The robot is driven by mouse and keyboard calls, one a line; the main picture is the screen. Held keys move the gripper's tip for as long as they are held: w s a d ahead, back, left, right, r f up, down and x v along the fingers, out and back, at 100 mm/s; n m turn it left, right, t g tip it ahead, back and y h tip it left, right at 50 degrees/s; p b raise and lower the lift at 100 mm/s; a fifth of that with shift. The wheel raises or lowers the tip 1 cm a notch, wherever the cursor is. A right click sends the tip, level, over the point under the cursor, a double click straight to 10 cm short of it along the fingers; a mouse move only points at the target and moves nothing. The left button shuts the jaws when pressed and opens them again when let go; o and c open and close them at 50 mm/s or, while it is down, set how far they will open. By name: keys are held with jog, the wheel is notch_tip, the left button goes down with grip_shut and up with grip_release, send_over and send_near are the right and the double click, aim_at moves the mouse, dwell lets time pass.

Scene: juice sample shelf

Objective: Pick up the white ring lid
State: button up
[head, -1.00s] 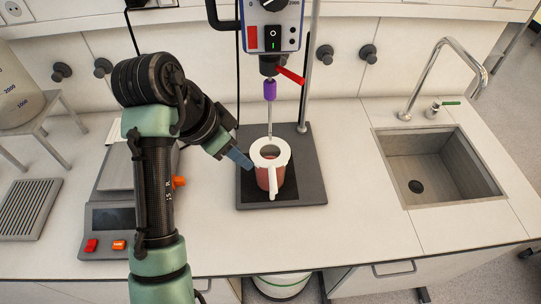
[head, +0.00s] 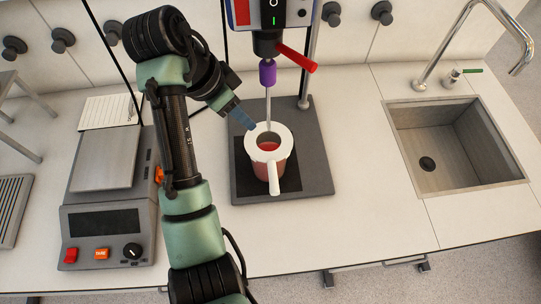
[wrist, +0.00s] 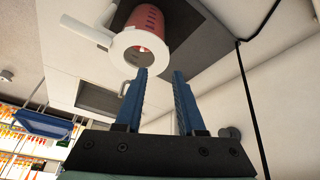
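The white ring lid (head: 282,136) sits on top of a clear jug of red liquid (head: 268,171), under the stirrer. The jug's white handle (head: 273,178) points toward the front. In the wrist view the ring lid (wrist: 121,43) shows beyond my fingertips, with the red jug (wrist: 148,20) behind it. My gripper (head: 244,118) is just behind and left of the lid in the head view. Its two blue fingers (wrist: 158,72) are apart with nothing between them.
The stirrer's shaft with a purple chuck (head: 267,73) and a red lever (head: 297,57) stand over the jug. The jug stands on a dark base plate (head: 315,178). A scale (head: 104,158) is at left, a sink (head: 452,150) at right.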

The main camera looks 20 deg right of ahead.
aim_at(257, 129)
jog(key=shift+x, duration=0.85)
jog(key=x, duration=0.2)
jog(key=p+x, duration=0.1)
jog(key=x, duration=0.2)
jog(key=shift+w+p, duration=0.2)
jog(key=shift+p, duration=0.1)
grip_shut()
